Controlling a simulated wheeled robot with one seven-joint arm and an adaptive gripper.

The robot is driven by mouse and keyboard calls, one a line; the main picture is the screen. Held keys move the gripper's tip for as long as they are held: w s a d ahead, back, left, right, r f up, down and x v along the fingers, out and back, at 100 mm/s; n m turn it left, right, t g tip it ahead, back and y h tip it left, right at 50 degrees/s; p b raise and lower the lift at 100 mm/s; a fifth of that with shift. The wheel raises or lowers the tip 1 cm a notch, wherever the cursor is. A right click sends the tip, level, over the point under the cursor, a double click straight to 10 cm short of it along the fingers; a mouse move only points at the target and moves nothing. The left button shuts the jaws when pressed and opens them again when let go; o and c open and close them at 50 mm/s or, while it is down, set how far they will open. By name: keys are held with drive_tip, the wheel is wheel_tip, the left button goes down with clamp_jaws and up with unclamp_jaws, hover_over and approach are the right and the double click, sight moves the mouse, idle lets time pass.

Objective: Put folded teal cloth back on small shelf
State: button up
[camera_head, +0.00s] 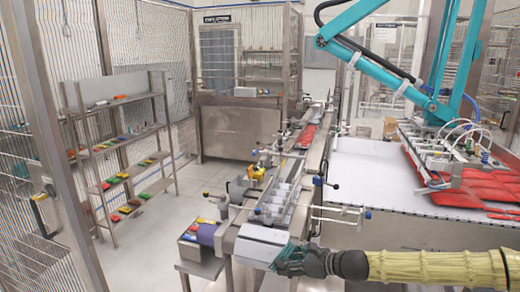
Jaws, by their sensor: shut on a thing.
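My gripper (287,266) is at the bottom centre, at the end of my arm in its cream-yellow sleeve. It is shut on the teal cloth (293,250), of which small parts show around the dark fingers. The rest of the cloth is hidden, and I cannot tell how it is folded. The gripper is close to the white box-like end (258,246) of the conveyor; I cannot tell whether they touch. A small low stand (201,268) with coloured items is to the left of the gripper. A taller metal shelf unit (105,183) stands farther left with coloured items on its levels.
The conveyor (308,160) runs away from me, with handles and guide rods at its sides. A wide white table (375,180) with red packs (475,190) is at right, under a teal picker arm (375,68). Clear floor (150,240) lies between the shelf unit and the stand.

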drive_tip(key=s+d+f+m+t+h+b, duration=0.1)
drive_tip(key=s+d+f+m+t+h, duration=0.15)
drive_tip(key=f, duration=0.25)
drive_tip(key=s+d+f+m+t+h, duration=0.2)
drive_tip(key=f+m, duration=0.1)
drive_tip(key=f, duration=0.1)
drive_tip(key=s+d+r+m+t+h+b, duration=0.2)
drive_tip(key=s+d+m+h, duration=0.2)
drive_tip(key=s+m+h, duration=0.25)
drive_tip(key=s+f, duration=0.5)
drive_tip(key=f, duration=0.2)
drive_tip(key=shift+s+f+n, duration=0.15)
drive_tip(key=shift+s+n, duration=0.15)
drive_tip(key=shift+s, duration=0.1)
idle(0.4)
drive_tip(key=shift+w, duration=0.1)
idle(0.8)
